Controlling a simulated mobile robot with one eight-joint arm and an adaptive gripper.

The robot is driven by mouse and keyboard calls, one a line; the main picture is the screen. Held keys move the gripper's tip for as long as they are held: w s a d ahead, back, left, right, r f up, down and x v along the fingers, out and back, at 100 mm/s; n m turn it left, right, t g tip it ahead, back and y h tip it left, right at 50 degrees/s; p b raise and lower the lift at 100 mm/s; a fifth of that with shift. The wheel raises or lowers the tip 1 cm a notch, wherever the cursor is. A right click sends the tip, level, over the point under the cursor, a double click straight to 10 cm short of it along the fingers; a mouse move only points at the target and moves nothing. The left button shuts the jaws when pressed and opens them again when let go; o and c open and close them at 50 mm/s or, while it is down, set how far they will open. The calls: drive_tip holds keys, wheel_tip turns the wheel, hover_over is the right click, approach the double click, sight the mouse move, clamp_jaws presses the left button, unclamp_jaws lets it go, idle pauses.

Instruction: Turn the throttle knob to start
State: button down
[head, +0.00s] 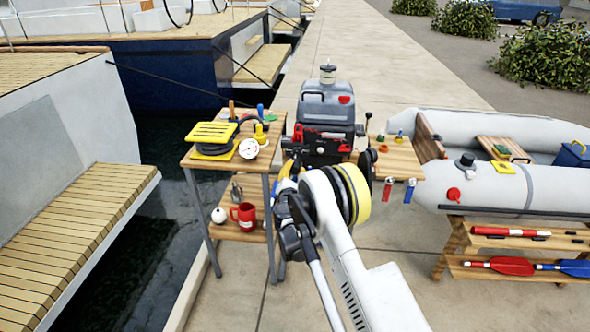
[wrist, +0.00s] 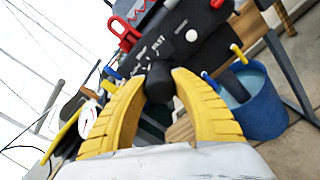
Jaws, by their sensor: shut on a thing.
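The black throttle knob (wrist: 160,84) sits between the two yellow fingers of my gripper (wrist: 159,76) in the wrist view. My gripper is shut on it, with one finger on each side. The knob is in front of the dark control unit with white lettering (wrist: 172,42), which carries a red part at its upper left. In the head view the grey outboard motor (head: 327,102) stands beyond my arm, with the black and red unit (head: 316,138) low on it. My arm hides the knob there, and only a little yellow of the gripper shows. The knob's setting cannot be read.
A small table (head: 196,160) at the left holds a yellow slatted item, a gauge and tools, with a red mug (head: 244,215) below. A wooden board (head: 400,160) with hanging tags is at the right. A blue bucket (wrist: 258,104) stands close right in the wrist view.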

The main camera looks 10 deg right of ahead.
drive_tip(key=shift+m, duration=1.1)
drive_tip(key=c, duration=1)
unclamp_jaws()
drive_tip(key=v, duration=0.7)
drive_tip(key=shift+s, duration=0.25)
drive_tip(key=shift+r, duration=0.1)
